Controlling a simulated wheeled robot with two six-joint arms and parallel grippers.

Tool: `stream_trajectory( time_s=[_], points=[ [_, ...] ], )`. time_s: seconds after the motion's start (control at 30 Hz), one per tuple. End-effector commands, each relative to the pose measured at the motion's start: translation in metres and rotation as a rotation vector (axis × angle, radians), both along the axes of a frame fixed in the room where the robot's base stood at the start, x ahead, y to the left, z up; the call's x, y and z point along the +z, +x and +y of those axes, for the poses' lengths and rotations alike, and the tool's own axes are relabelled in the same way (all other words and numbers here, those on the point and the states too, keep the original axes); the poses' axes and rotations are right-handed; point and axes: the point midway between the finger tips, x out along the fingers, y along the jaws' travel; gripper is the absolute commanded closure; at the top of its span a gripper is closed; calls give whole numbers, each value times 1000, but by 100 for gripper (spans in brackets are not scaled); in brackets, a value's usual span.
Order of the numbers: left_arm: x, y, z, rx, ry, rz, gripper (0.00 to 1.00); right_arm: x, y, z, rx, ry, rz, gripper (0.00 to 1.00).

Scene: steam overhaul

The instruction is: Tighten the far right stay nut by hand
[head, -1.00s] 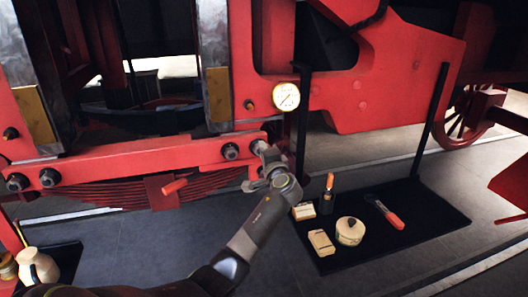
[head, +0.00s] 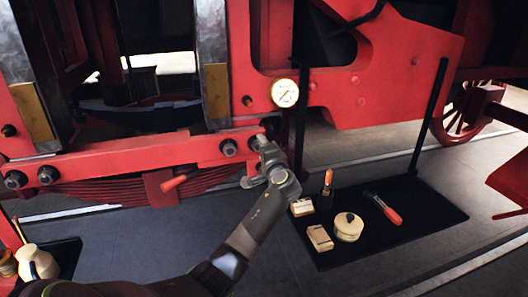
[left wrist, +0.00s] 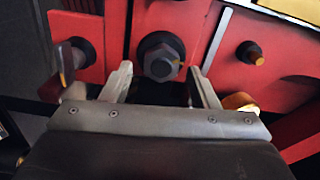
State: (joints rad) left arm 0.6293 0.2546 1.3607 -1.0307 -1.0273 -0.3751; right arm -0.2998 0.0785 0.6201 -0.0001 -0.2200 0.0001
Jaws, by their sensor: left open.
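The far right stay nut (head: 254,143) is a dark hex nut at the right end of the red bar (head: 130,160), partly covered by my gripper in the head view. In the left wrist view the dark hex nut (left wrist: 160,58) sits on a round washer against red metal. My left gripper (left wrist: 160,78) is open, with one finger either side of the nut's lower part. I cannot tell whether the fingers touch it. Another nut (head: 229,148) sits just left on the same bar. My right gripper is out of view.
A red-handled tool (head: 382,207), a round tin (head: 349,227) and small boxes lie on a black mat (head: 430,222) on the floor. A small bolt (left wrist: 250,53) is near the right finger.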

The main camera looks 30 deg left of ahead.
Motion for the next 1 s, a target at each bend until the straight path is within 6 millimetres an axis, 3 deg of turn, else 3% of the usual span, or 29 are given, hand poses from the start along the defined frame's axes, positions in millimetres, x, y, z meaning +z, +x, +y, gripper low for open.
stream_trajectory(
  time_s=[0.33, 1.0],
  points=[
    [-3, -20, -24, -2, -3, -3, 45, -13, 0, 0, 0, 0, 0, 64],
    [-3, -101, -121, -3, -4, -1, 45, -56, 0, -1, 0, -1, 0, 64]
  ],
)
